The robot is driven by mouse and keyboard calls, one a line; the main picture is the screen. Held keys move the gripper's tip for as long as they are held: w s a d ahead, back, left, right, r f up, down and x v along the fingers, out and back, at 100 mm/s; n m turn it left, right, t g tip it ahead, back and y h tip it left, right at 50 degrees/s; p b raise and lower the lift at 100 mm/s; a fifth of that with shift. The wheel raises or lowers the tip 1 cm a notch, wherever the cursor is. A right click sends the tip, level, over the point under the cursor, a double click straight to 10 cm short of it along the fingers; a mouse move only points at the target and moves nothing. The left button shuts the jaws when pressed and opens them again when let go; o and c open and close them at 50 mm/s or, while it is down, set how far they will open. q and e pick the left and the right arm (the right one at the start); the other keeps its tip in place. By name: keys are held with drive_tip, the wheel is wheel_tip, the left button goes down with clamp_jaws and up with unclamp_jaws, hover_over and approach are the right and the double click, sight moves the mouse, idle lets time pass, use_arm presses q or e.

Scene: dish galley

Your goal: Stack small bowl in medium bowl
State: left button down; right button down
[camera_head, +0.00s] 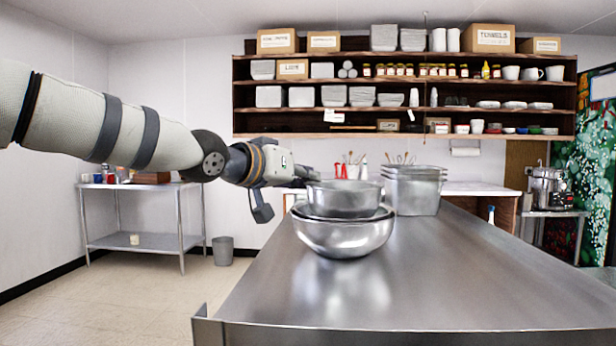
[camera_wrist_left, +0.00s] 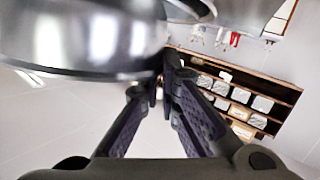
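The small bowl (camera_head: 345,203) is shiny metal and sits upright, high inside wider metal bowlware on the steel counter. A lower rim shows just under it, above the wall of the wide bowl (camera_head: 343,238); how the lower rims separate is hard to tell. My left gripper (camera_head: 311,182) reaches in from the left at the small bowl's left rim. In the left wrist view its fingers (camera_wrist_left: 164,82) are close together at the edge of a metal bowl (camera_wrist_left: 90,40), pinching its rim. The small bowl's bottom is hidden. My right gripper is not in view.
A stack of square metal pans (camera_head: 412,192) stands just behind and right of the bowls. The steel counter (camera_head: 400,285) is clear in front and to the right. Loaded wall shelves (camera_head: 405,110) hang behind. A side table (camera_head: 140,243) and a grey bin (camera_head: 223,251) stand at left.

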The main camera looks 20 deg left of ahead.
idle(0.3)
use_arm(q)
drive_tip(key=c, duration=1.7)
unclamp_jaws()
wheel_tip(320, 180, up, 10)
